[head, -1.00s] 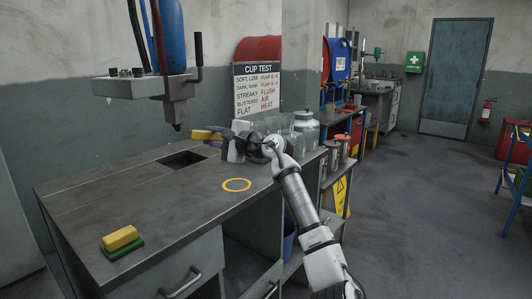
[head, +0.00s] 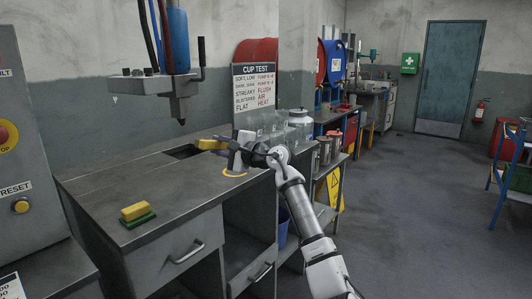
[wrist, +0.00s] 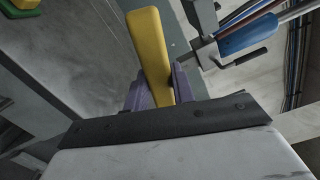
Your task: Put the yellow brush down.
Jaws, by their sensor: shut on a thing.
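My gripper (head: 222,149) is shut on the yellow brush (head: 207,144), which points left over the grey bench (head: 165,200). In the wrist view, the yellow brush (wrist: 149,50) stands as a long yellow block between the purple fingers of my gripper (wrist: 160,88). The brush's lower end is hidden by the fingers. A yellow ring (head: 234,175) on the bench top shows just below my gripper, its far part hidden. Whether the brush touches the bench cannot be told.
A yellow and green block (head: 136,213) lies near the bench's front left. A dark square opening (head: 184,152) lies behind the brush. A blue cylinder (head: 178,40) with a nozzle hangs above. Glass jars (head: 275,126) stand behind my gripper.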

